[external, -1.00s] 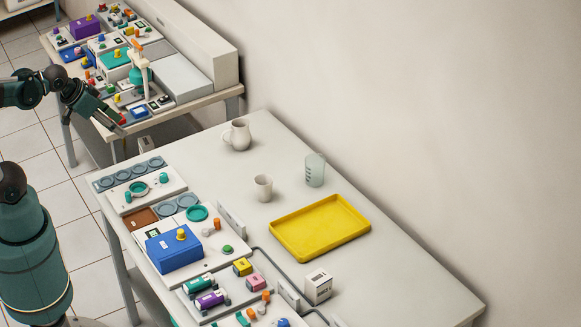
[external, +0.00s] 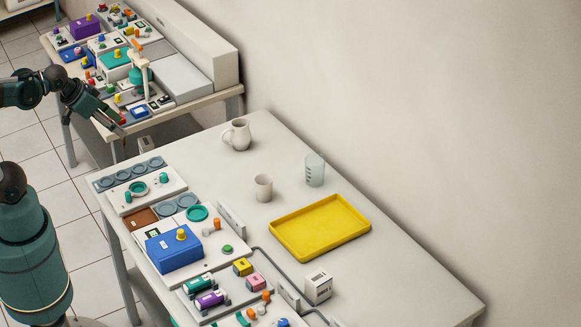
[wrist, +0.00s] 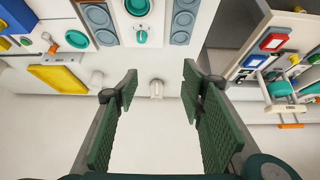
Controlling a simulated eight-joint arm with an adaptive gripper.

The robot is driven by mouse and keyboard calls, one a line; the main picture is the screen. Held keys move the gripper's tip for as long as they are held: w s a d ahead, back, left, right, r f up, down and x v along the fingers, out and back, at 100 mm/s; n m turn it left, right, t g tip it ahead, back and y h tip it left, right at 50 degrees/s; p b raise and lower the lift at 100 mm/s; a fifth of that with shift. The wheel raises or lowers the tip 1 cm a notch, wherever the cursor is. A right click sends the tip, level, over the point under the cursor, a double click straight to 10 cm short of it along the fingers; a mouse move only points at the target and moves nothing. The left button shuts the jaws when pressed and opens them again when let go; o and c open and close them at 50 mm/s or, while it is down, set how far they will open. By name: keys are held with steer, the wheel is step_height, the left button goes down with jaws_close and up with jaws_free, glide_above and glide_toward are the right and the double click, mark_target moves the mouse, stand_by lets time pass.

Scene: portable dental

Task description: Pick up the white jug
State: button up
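The white jug (external: 238,134) stands upright near the far left end of the table, its handle toward the left. In the wrist view the jug (wrist: 157,88) shows small, ahead of and between the fingers. My gripper (external: 120,118) is up at the left in the external view, well apart from the jug. In the wrist view my gripper (wrist: 158,85) has its two green finger pads wide apart with nothing between them.
A small white cup (external: 263,188), a clear measuring beaker (external: 315,170) and a yellow tray (external: 357,245) stand on the table (external: 400,275). Panels with a blue box (external: 172,252) line its left edge. A second cluttered table (external: 205,98) stands behind. Space around the jug is clear.

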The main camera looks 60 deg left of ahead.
steer(key=shift+o, duration=0.5)
steer(key=shift+w, duration=0.1)
steer(key=w+f+t, duration=0.1)
steer(key=w+f, duration=0.1)
steer(key=w, duration=0.7)
steer(key=w+f+t, duration=0.2)
steer(key=w, duration=0.7)
steer(key=w+f+t, duration=0.3)
steer(key=w+f, duration=0.7)
steer(key=w, duration=0.3)
steer(key=shift+d+f, duration=0.4)
steer(key=shift+w, duration=0.1)
steer(key=shift+b+x, duration=0.45)
steer(key=shift+x, duration=0.8)
